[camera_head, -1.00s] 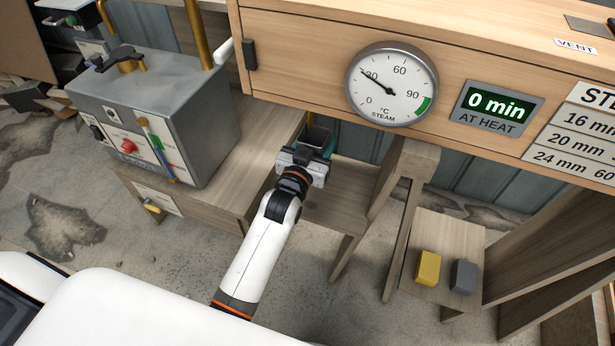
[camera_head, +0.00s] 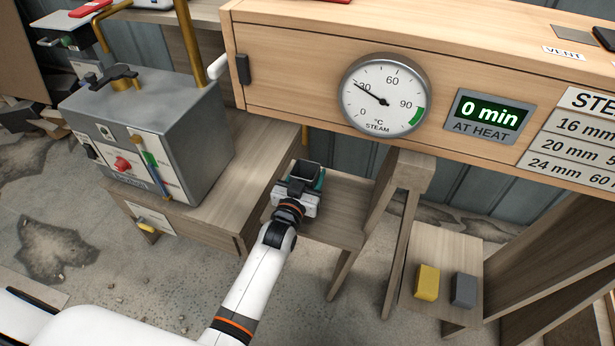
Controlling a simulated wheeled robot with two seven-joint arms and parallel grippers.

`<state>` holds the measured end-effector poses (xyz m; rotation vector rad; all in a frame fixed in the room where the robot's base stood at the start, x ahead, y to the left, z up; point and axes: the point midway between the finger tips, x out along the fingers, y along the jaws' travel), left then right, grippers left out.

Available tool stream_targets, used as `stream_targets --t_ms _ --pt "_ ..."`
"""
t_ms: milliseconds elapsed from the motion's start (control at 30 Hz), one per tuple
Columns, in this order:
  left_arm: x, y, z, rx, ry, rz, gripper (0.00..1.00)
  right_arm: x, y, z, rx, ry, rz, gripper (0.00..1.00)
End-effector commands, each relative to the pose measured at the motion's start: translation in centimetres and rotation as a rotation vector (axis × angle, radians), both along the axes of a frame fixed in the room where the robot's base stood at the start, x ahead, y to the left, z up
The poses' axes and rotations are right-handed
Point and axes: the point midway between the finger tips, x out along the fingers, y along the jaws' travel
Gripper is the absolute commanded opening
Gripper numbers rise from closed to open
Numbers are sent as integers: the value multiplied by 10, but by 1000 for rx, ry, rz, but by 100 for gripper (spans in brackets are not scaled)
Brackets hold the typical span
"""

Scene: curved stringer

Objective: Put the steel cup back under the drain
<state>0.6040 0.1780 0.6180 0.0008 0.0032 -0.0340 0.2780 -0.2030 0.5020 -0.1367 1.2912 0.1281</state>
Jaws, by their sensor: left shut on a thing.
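The steel cup (camera_head: 307,170) is a small open vessel with a dark inside. My left gripper (camera_head: 301,188) is shut on it from the near side, and its fingers hide part of the cup wall. The cup looks upright, above the low wooden shelf (camera_head: 340,217); I cannot tell whether it touches it. A short brass pipe (camera_head: 304,135), apparently the drain, shows below the wooden steam box, behind the cup and farther back. The cup is not under the pipe in this view. My right gripper is out of view.
The wooden steam box (camera_head: 285,60) with its dial (camera_head: 385,95) overhangs the shelf. A grey boiler (camera_head: 150,130) stands on a bench at the left. A wooden trestle leg (camera_head: 408,200) stands right of the cup. Yellow (camera_head: 427,282) and grey (camera_head: 464,289) blocks lie lower right.

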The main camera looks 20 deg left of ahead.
Motion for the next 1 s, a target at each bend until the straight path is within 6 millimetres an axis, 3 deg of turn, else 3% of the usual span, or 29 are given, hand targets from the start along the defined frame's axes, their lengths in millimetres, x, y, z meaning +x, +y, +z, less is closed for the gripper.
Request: stream_targets --t_ms 400,433,567,933,1000 --pt "0 0 -3 0 -3 0 24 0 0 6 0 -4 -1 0" --pt "0 0 -3 0 -2 0 59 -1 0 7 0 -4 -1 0" --pt "0 0 -3 0 -2 0 78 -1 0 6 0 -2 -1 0" --pt "-1 0 1 0 -1 0 78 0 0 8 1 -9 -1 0" --pt "-11 0 0 0 1 0 78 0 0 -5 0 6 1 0"
